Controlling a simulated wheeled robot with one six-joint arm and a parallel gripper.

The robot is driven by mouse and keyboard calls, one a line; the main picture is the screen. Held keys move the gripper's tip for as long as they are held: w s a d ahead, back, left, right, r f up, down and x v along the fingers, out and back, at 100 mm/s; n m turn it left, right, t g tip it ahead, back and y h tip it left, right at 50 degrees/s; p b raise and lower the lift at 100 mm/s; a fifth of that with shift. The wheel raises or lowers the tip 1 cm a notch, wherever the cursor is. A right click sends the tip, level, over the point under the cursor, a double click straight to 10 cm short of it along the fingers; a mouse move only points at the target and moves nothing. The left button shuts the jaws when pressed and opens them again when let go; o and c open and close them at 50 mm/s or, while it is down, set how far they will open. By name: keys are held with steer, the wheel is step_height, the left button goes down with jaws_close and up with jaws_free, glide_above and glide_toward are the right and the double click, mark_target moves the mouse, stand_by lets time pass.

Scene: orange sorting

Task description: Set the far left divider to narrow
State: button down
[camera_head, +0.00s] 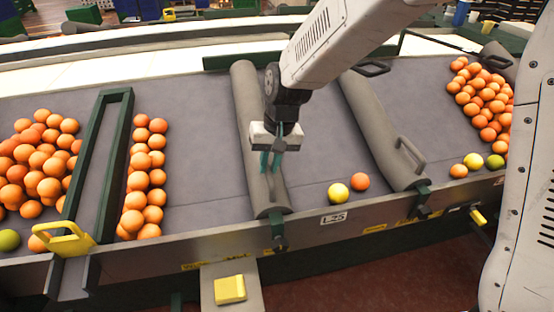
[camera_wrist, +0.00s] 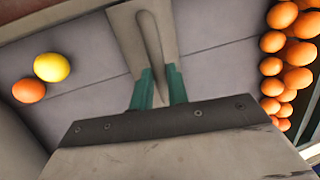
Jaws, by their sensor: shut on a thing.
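The leftmost grey divider (camera_head: 266,200) is a long rounded bar lying across the sloped grey belt, from the back edge to the front rail. In the wrist view, my gripper (camera_wrist: 158,88) is shut on the thin upright handle on top of the divider (camera_wrist: 124,32). The part of the handle between the fingers is hidden. A clamp (camera_head: 279,240) at the divider's front end sits on the rail.
Left of the divider stand a column of oranges (camera_head: 155,178), a green frame (camera_head: 85,165) with a yellow handle, and an orange pile (camera_head: 40,165). Right of it lie a yellow fruit (camera_head: 338,193) and an orange (camera_head: 360,181), then a second grey divider (camera_head: 372,125).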

steer(key=shift+d, duration=0.15)
steer(key=c, duration=1.4)
jaws_free()
steer(key=shift+d, duration=0.2)
steer(key=shift+o, duration=0.2)
steer(key=shift+a, duration=0.1)
steer(key=shift+w+r, duration=0.1)
steer(key=shift+r, duration=0.15)
step_height(320, 180, up, 7)
steer(key=d, duration=0.1)
steer(key=shift+w+d, duration=0.15)
steer(key=shift+d, duration=0.1)
steer(key=shift+r, duration=0.1)
